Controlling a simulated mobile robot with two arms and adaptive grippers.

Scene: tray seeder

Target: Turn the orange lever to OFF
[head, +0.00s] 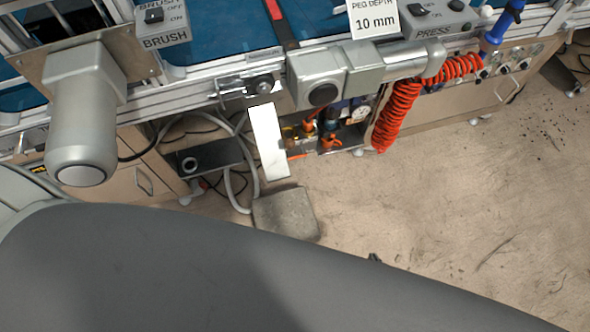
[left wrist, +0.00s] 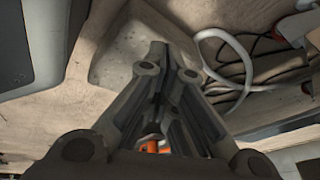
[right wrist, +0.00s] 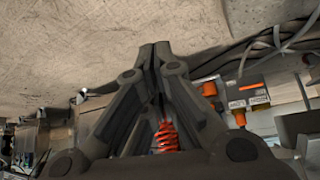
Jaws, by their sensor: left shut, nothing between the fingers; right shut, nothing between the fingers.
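Small orange parts (head: 310,126) show on the air unit under the machine's front rail in the head view, with a lower orange part (head: 331,142) beside them. I cannot tell surely which is the lever, nor read its position. In the right wrist view, orange handles (right wrist: 209,88) show right of my right gripper (right wrist: 159,54), which is shut, empty and apart from them. My left gripper (left wrist: 164,66) is shut and empty over the floor and a grey block. A bit of orange (left wrist: 150,146) shows behind its fingers. My grey arm covers the lower head view.
A coiled red-orange hose (head: 398,112) hangs right of the air unit. A white panel (head: 268,142) hangs on its left. A grey block (head: 286,213) lies on the floor below. Pale hose and dark cables loop at left. Floor at right is open.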

